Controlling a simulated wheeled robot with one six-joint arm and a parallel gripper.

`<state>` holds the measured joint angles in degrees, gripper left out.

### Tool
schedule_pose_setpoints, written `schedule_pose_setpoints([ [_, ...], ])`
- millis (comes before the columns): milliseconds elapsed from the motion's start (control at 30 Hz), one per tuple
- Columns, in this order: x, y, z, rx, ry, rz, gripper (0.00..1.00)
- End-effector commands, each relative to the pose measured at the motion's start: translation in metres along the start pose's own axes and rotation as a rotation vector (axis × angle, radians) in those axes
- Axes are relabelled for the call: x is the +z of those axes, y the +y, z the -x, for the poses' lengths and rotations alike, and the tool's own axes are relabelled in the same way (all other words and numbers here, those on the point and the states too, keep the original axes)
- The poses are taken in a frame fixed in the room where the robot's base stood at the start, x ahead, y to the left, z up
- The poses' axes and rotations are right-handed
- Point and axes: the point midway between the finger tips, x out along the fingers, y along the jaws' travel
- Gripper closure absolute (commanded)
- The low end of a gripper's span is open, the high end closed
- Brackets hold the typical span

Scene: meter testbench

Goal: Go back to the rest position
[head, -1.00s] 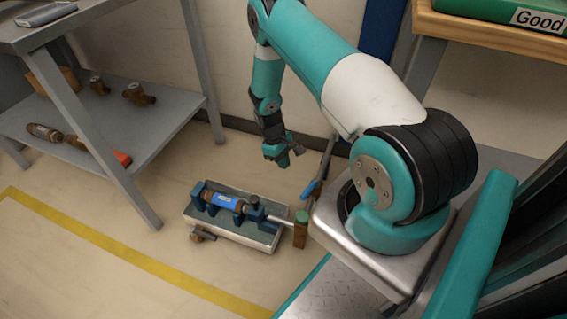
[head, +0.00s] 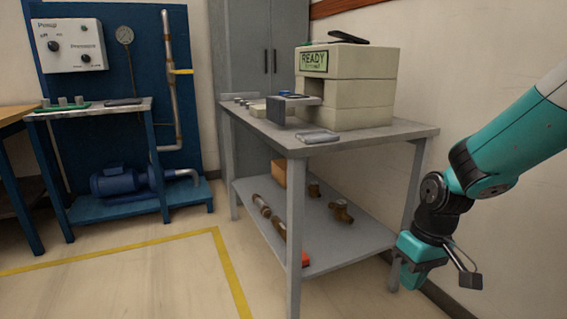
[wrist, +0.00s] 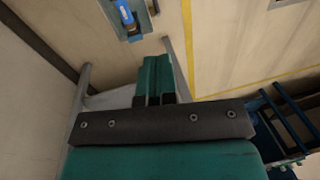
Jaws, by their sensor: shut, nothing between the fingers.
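My gripper (head: 412,278) hangs pointing down at the right of the head view, beside the right end of the grey table and near the wall. In the wrist view its teal fingers (wrist: 154,78) are together with nothing between them. The teal and white arm comes in from the right edge. A blue-labelled cylindrical part (wrist: 126,14) lies in a tray at the top of the wrist view, apart from the fingers.
The grey table (head: 408,132) carries a pale machine with a READY screen (head: 314,62). Its lower shelf (head: 335,240) holds brass fittings (head: 341,211). A blue pump bench (head: 133,208) stands at the left. Yellow tape (head: 228,265) marks the open floor.

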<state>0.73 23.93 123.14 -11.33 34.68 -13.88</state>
Motion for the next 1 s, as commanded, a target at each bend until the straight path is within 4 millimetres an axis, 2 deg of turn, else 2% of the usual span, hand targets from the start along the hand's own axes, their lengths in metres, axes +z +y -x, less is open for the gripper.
schedule_pose_setpoints([
  [33,0.009,-0.028,0.021,-0.014,0.027,0.037,1.0],
  [100,0.027,-0.063,0.043,-0.04,0.051,0.077,1.0],
  [200,0.054,-0.103,0.066,-0.074,0.078,0.133,1.0],
  [400,0.107,-0.155,0.091,-0.126,0.11,0.221,1.0],
  [567,0.147,-0.184,0.1,-0.16,0.128,0.285,1.0],
  [600,0.153,-0.189,0.109,-0.165,0.128,0.291,1.0],
  [633,0.15,-0.19,0.122,-0.164,0.126,0.286,1.0],
  [867,0.148,-0.198,0.175,-0.163,0.125,0.284,1.0],
  [1000,0.146,-0.205,0.22,-0.163,0.126,0.284,1.0],
])
